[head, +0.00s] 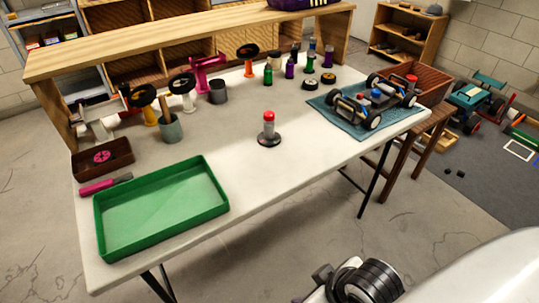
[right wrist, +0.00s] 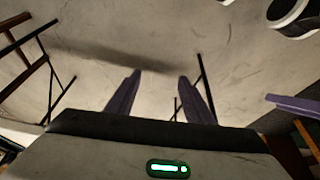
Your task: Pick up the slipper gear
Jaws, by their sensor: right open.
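A small pink, round, gear-like part (head: 102,156) lies in a dark brown tray (head: 88,171) at the left end of the white table in the head view. It looks like the slipper gear, but its teeth are too small to make out. My right gripper (right wrist: 160,75) is open in the right wrist view, with two purple fingers spread apart and nothing between them. Bare floor shows beyond the fingers, and the gear is not in that view. My left gripper is not in view.
A green tray (head: 160,243) and a pink-handled tool (head: 104,185) lie near the brown tray. A red-topped post (head: 268,130) stands mid-table. A car chassis (head: 372,100) sits on a blue mat at right. Cups and bottles line the back; the middle of the table (head: 240,165) is mostly clear.

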